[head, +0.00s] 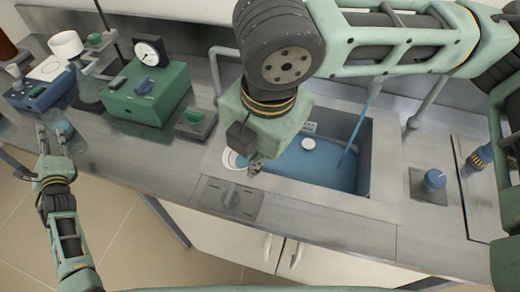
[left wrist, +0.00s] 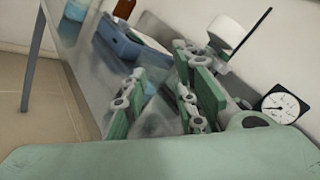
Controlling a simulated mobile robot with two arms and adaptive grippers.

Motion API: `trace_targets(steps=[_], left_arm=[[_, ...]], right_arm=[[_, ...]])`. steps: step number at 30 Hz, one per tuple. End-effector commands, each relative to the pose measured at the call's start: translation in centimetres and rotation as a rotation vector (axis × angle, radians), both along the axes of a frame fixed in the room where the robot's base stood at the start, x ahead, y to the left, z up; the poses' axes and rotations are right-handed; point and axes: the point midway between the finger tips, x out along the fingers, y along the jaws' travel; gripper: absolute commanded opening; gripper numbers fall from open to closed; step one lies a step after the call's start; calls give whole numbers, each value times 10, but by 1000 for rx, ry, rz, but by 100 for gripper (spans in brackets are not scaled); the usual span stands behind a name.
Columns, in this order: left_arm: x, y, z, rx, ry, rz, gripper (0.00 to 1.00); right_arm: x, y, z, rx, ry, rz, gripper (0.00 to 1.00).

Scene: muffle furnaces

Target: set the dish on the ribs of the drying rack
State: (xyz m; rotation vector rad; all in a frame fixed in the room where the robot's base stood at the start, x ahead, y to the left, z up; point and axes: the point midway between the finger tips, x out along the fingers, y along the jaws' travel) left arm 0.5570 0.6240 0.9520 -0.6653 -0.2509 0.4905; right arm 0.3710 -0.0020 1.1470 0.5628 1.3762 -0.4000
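A white round dish (head: 232,160) shows at the left edge of the sink in the head view, partly hidden behind my right gripper. My right gripper (head: 252,165) points down at the dish's right side; its fingers are mostly hidden, and I cannot tell whether they grip the rim. My left gripper (head: 52,132) is at the far left, beside the counter's front edge and away from the dish. Its fingers are apart in the left wrist view (left wrist: 165,100), with nothing seen held between them. I cannot make out a drying rack in either view.
The sink (head: 385,160) holds a white disc (head: 308,144) and a blue rod (head: 352,135). Bare counter (head: 140,150) lies between.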

Motion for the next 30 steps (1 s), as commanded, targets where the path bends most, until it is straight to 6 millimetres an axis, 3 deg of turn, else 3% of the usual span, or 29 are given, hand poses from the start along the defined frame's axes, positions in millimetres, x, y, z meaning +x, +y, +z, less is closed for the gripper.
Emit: trace_targets(steps=[1, 6, 9, 11, 15, 22, 30], left_arm=[[-21, 15, -16, -31, 24, 44, 27], [-89, 55, -66, -156, 85, 185, 27], [-125, 62, -107, -277, 112, 252, 27], [-138, 53, -137, -376, 119, 271, 27], [-145, 12, -201, -608, 119, 276, 27], [-161, -73, -294, -956, 139, 303, 27], [-214, -176, -387, -1318, 190, 431, 27]], right_arm=[[0, 0, 0, 0, 0, 0, 0], [0, 0, 0, 0, 0, 0, 0], [0, 0, 0, 0, 0, 0, 0], [0, 0, 0, 0, 0, 0, 0], [0, 0, 0, 0, 0, 0, 0], [0, 0, 0, 0, 0, 0, 0], [0, 0, 0, 0, 0, 0, 0]])
